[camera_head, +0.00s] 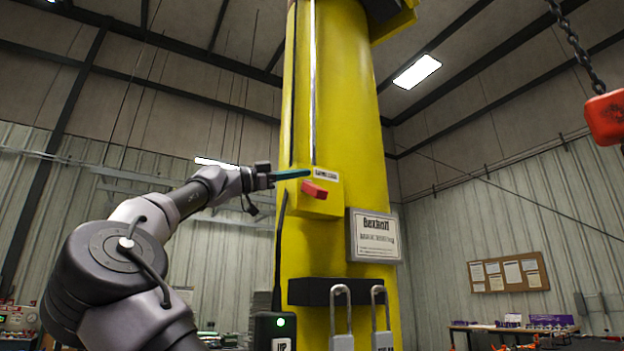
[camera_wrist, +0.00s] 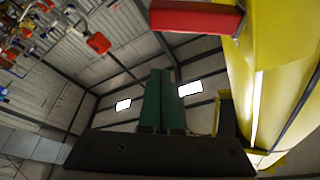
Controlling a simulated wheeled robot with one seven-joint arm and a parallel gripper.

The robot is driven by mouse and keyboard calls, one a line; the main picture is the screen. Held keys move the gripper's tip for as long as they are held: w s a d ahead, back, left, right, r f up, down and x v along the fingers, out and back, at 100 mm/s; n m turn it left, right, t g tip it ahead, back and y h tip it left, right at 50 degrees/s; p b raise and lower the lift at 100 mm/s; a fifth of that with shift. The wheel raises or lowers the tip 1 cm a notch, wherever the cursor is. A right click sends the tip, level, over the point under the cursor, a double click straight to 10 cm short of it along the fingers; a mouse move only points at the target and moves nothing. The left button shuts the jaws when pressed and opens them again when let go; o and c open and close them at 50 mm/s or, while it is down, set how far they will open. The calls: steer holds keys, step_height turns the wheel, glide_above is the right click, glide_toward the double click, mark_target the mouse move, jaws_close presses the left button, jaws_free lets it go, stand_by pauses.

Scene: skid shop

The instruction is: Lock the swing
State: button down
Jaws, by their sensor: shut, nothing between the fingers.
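A red lever (camera_head: 314,190) sticks out from a small yellow box (camera_head: 330,207) on the front of a tall yellow column (camera_head: 345,110). A small white label (camera_head: 326,172) sits at the top of the box; its text is too small to read. My gripper (camera_head: 308,173) has green fingers, shut and empty. In the head view its tips are just above and left of the lever, in front of the box. In the wrist view my shut fingers (camera_wrist: 162,72) point up the picture, and the lever (camera_wrist: 197,18) lies beyond their tips, slightly right. I see no clear contact.
Below the box are a white sign plate (camera_head: 376,236), a black bar (camera_head: 343,291) with two hanging padlocks (camera_head: 341,315), and a pendant with a green light (camera_head: 274,331). A red hoist block (camera_head: 605,117) hangs on a chain at right. The air left of the column is otherwise open.

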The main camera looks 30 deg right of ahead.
steer(key=v, duration=0.5)
steer(key=shift+a+f, duration=0.15)
stand_by(0.3)
steer(key=s+d+f+n+t+y, duration=0.2)
steer(key=s+f+n+t+y, duration=0.2)
steer(key=s+f+n+t, duration=0.15)
steer(key=s+d+f+n+t+y, duration=0.3)
steer(key=s+f+n+t+y, duration=0.2)
steer(key=s+f, duration=0.2)
steer(key=a+f+n+y, duration=0.2)
steer(key=f+n+y, duration=0.2)
steer(key=f, duration=0.6)
steer(key=s+a+f+n+y, duration=0.1)
steer(key=a+f+n+y, duration=0.2)
steer(key=f, duration=0.6)
steer(key=a+f+n+y, duration=0.2)
steer(key=f+n+y, duration=0.3)
steer(key=f, duration=0.5)
steer(key=shift+s+a+f+n+y, duration=0.2)
steer(key=shift+a+f+n+y, duration=0.15)
steer(key=shift+y, duration=0.75)
steer(key=shift+d, duration=0.1)
